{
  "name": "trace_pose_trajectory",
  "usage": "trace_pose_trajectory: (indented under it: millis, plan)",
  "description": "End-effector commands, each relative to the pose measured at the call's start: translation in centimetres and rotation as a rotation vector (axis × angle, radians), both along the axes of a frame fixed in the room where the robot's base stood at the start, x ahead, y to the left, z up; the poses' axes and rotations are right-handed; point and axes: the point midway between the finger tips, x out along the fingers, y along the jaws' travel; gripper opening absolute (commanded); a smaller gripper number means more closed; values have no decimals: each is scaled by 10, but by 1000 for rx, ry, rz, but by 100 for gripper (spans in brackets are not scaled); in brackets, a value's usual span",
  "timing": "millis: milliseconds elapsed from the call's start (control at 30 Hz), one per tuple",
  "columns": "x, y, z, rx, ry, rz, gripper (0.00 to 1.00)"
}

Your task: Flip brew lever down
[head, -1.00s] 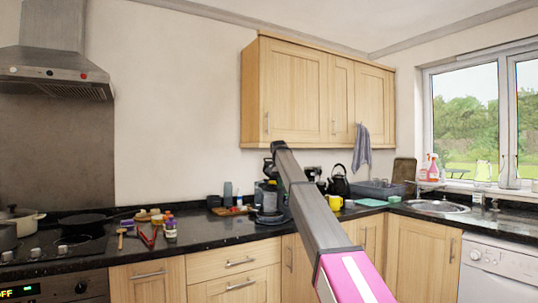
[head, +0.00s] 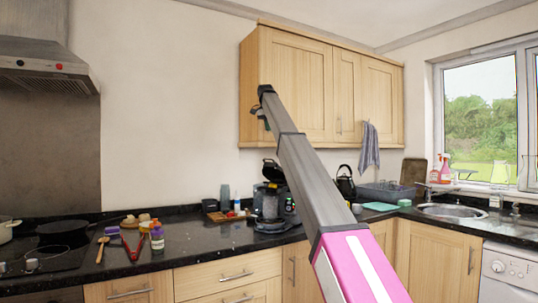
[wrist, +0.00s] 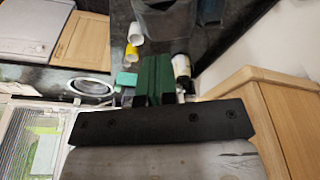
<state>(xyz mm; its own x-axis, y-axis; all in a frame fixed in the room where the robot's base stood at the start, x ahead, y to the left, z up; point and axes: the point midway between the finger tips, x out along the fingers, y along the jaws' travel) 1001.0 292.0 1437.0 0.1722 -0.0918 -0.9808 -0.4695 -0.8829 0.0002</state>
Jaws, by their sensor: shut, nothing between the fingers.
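The black coffee machine (head: 268,206) stands on the granite counter in the head view, beside my arm. Its top part (head: 272,171) is tilted up. A small green light shows on its right side. The brew lever cannot be made out clearly. My gripper (head: 263,120) is high above the machine, in front of the wall cabinet's left edge, touching nothing. In the wrist view my gripper (wrist: 153,92) is shut and empty, with a green part between the dark finger bases.
The wall cabinet (head: 300,90) is close behind my gripper. A black kettle (head: 345,184) and a dish rack (head: 385,194) stand to the right. A wooden tray (head: 225,215) stands left of the machine. White and yellow cups (wrist: 132,53) show in the wrist view.

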Motion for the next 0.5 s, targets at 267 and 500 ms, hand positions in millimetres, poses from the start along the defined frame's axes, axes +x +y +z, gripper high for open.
trace_pose_trajectory:
  millis: [267,500]
  plan:
    - [1,-1,-7,0,1,0,0]
    - [5,-4,-36,0,1,0,0]
